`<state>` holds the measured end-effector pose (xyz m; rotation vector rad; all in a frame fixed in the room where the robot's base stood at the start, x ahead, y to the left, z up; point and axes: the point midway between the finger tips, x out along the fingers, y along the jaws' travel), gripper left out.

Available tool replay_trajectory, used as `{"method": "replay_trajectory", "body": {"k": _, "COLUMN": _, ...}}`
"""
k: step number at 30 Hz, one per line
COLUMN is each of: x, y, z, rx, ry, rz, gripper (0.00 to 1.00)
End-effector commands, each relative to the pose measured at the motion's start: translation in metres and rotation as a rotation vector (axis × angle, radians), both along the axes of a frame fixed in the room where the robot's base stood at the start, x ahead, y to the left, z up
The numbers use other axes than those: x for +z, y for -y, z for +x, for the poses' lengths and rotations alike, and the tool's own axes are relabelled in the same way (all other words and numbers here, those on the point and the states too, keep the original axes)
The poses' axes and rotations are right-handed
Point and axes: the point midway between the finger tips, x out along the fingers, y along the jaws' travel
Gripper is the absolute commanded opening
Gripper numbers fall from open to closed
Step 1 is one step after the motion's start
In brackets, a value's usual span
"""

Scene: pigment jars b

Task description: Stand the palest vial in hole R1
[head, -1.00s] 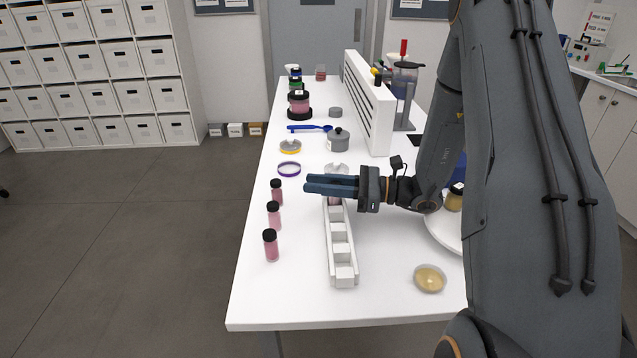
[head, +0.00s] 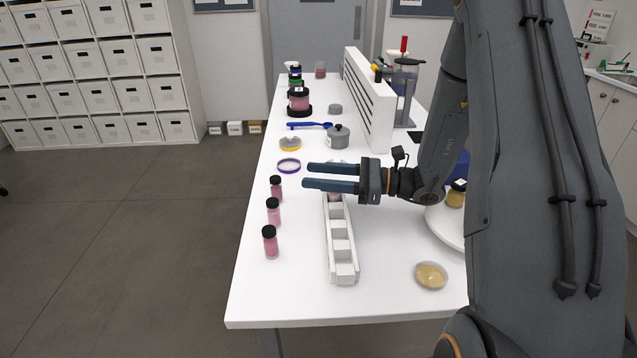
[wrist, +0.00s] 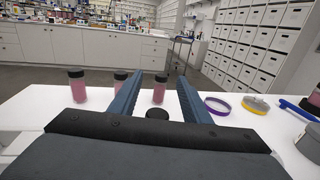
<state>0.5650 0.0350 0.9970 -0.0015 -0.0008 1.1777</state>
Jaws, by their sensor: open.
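Three pink vials with black caps stand in a row on the left of the table: a far one (head: 277,189), a middle one (head: 273,213) and a near one (head: 270,243). The middle one looks slightly paler than its neighbours. A long white rack (head: 343,262) with several holes stands to their right. Pink glass of another vial (head: 335,198) shows at the rack's far end, partly hidden by my gripper (head: 305,175). My gripper is open and level above that end. In the wrist view, a black cap (wrist: 157,113) sits between its spread fingers. Hole labels are not readable.
A purple ring (head: 289,166), a yellow-rimmed dish (head: 290,144) and a grey pot (head: 338,138) lie beyond the gripper. A white slatted panel (head: 368,100) stands behind. A dish of yellowish powder (head: 431,275) is at front right. The front left table is clear.

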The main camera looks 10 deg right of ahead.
Motion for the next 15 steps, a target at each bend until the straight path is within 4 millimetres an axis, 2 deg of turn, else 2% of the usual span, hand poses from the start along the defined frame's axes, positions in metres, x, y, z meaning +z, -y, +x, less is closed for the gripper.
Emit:
{"method": "replay_trajectory", "body": {"k": 9, "x": 0.051, "y": 0.0, "z": 0.0, "rx": 0.0, "ry": 0.005, "rz": -0.002, "gripper": 0.44}}
{"method": "replay_trajectory", "body": {"k": 15, "x": 0.072, "y": 0.0, "z": 0.0, "rx": 0.0, "ry": 0.002, "rz": -0.001, "gripper": 0.44}}
